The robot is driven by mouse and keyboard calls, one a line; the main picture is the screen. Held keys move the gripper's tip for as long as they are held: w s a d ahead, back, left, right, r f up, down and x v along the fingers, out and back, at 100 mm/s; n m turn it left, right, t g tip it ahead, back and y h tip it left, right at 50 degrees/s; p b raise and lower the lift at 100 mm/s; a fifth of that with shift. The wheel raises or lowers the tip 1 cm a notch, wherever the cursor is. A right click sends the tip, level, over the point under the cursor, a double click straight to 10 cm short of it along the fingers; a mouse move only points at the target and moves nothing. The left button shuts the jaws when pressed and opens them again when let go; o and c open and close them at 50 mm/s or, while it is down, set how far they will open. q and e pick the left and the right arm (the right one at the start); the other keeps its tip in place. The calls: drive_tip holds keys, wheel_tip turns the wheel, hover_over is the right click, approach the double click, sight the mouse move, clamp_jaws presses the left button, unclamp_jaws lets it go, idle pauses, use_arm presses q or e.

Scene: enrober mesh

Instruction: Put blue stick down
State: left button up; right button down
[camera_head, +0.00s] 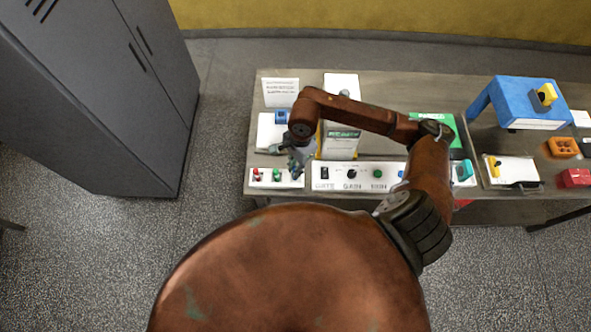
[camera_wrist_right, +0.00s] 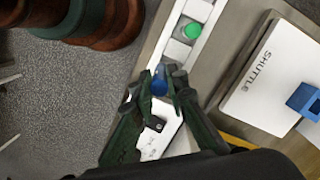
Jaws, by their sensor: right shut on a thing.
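My right gripper (camera_head: 296,165) is over the left end of the bench. In the right wrist view, the right gripper (camera_wrist_right: 162,76) is shut on the blue stick (camera_wrist_right: 159,87), whose round blue end shows between the fingertips. The white strip (camera_wrist_right: 154,143) lies beneath it. The stick's lower end is hidden, so I cannot tell whether it touches the strip. A green stick (camera_wrist_right: 193,30) stands in the strip, also visible in the head view (camera_head: 276,174), beside a red one (camera_head: 257,174). My left gripper is not in view.
A white plate marked SHUTTLE (camera_wrist_right: 271,75) with a blue block (camera_wrist_right: 305,101) lies close beside the strip. A white control panel (camera_head: 335,185) is to its right. A blue stand (camera_head: 515,105) is farther right. A grey cabinet (camera_head: 110,80) stands left of the bench.

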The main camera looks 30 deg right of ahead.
drive_tip(key=shift+w+d+f, duration=0.3)
drive_tip(key=shift+w+f, duration=0.05)
drive_tip(key=shift+f, duration=0.2)
wheel_tip(320, 180, down, 4)
drive_tip(key=shift+w+d+r+p, duration=0.15)
drive_tip(key=shift+r+p, duration=0.1)
drive_tip(key=shift+p, duration=0.55)
drive_tip(key=shift+f, duration=0.2)
drive_tip(key=c, duration=1.9)
unclamp_jaws()
drive_tip(key=shift+r, duration=0.1)
